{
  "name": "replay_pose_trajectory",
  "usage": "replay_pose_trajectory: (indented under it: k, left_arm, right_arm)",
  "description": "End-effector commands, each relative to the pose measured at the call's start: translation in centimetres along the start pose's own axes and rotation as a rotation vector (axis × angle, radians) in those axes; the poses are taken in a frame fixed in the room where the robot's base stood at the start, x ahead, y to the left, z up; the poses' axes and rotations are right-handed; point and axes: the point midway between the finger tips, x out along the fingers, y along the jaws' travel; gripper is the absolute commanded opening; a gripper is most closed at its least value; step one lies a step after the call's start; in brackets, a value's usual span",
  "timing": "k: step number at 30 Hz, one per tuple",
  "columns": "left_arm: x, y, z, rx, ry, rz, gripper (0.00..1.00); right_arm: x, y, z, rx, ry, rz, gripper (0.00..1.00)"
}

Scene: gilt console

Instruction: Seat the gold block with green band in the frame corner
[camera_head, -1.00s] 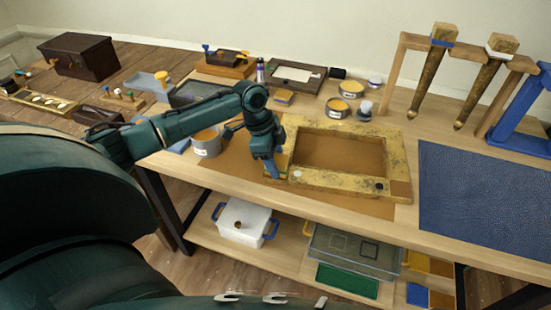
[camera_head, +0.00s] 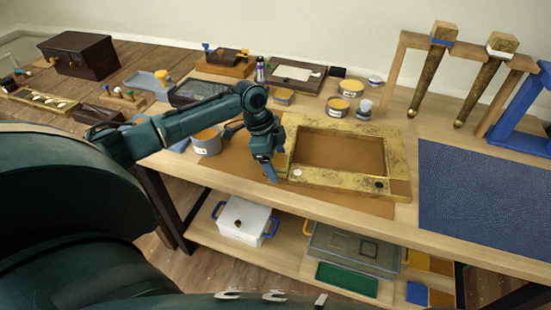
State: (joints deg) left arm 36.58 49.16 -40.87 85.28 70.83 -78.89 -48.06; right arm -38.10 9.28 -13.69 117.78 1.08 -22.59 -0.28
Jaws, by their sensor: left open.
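The gilt frame (camera_head: 345,182) lies flat on the table on a brown mat. My left gripper (camera_head: 275,171) points down at the frame's front-left corner and is open. A small gold and greenish piece (camera_head: 283,172) shows right beside the fingers at that corner. It may be the gold block with green band, but it is too small and partly hidden to tell whether it is seated. My right gripper is not in view.
Tins (camera_head: 206,142) stand left of the frame, with more behind it. A wooden rack with gilt legs (camera_head: 430,75) stands at the back right. A blue mat (camera_head: 485,205) lies clear on the right. A white bin (camera_head: 243,222) is on the lower shelf.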

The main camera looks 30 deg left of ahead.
Motion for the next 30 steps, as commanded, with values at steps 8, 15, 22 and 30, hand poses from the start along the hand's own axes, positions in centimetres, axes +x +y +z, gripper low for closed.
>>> replay_pose_trajectory:
  k: [8,15,22,30]
  left_arm:
    - [-0.5,0.0,0.0,0.000,0.000,-0.001,0.76]
    - [-5.1,-0.1,0.0,0.001,0.000,-0.006,0.76]
    - [-10.0,-0.1,0.0,0.001,0.000,-0.004,0.76]
    - [-13.0,0.0,0.0,0.000,0.000,-0.001,0.76]
  right_arm:
    - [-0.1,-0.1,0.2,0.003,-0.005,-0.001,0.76]
    - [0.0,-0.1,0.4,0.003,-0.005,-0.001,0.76]
    - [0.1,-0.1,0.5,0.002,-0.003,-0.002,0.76]
    - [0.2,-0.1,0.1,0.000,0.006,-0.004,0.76]
